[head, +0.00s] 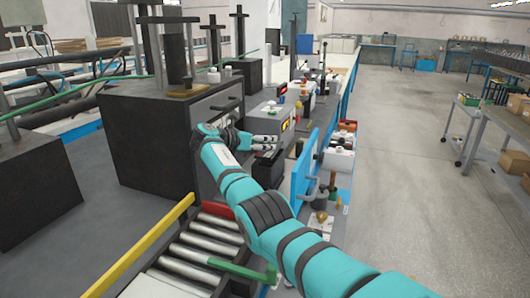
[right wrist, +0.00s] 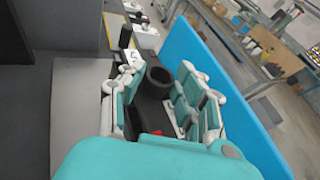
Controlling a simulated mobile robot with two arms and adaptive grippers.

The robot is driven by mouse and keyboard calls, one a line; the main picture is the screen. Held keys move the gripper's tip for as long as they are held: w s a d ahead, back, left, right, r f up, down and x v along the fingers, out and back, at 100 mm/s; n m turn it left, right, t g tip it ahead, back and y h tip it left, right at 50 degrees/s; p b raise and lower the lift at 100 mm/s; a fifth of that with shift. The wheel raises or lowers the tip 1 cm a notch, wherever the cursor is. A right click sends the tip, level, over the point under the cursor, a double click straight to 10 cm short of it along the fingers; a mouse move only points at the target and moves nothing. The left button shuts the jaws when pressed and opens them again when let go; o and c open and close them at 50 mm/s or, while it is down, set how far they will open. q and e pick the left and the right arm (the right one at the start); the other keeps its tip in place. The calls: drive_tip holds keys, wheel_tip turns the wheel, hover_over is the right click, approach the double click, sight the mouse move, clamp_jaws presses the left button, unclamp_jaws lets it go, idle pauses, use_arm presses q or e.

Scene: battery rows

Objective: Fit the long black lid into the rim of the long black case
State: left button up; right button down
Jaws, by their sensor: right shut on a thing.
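My right gripper (head: 265,140) is at the end of my teal arm, beside the large dark machine block. In the right wrist view its fingers (right wrist: 155,105) stand on both sides of a dark, long piece, which I take to be the long black lid (right wrist: 148,108). The gripper is shut on it. In the head view a small black box-like thing (head: 268,168) is just below the fingers, partly behind my arm; I cannot tell whether it is the long black case or the lid. Whether lid and case touch is hidden. My left gripper is not in view.
A blue upright panel (head: 302,165) stands close to the right of the gripper, and it also fills the right wrist view's right side (right wrist: 225,85). The dark machine block (head: 150,135) is to the left. Steel rollers (head: 205,240) lie below. Bottles and boxes crowd the bench beyond.

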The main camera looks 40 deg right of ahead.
sight(265, 153)
wheel_tip(265, 153, down, 3)
drive_tip(key=shift+r, duration=0.1)
drive_tip(key=shift+s+a+f, duration=0.15)
drive_tip(key=shift+f, duration=0.05)
drive_tip(key=c, duration=1.3)
unclamp_jaws()
drive_tip(key=shift+f, duration=0.1)
drive_tip(key=o, duration=0.4)
drive_tip(key=shift+f, duration=0.2)
drive_tip(key=v, duration=1.2)
drive_tip(key=shift+r, duration=0.35)
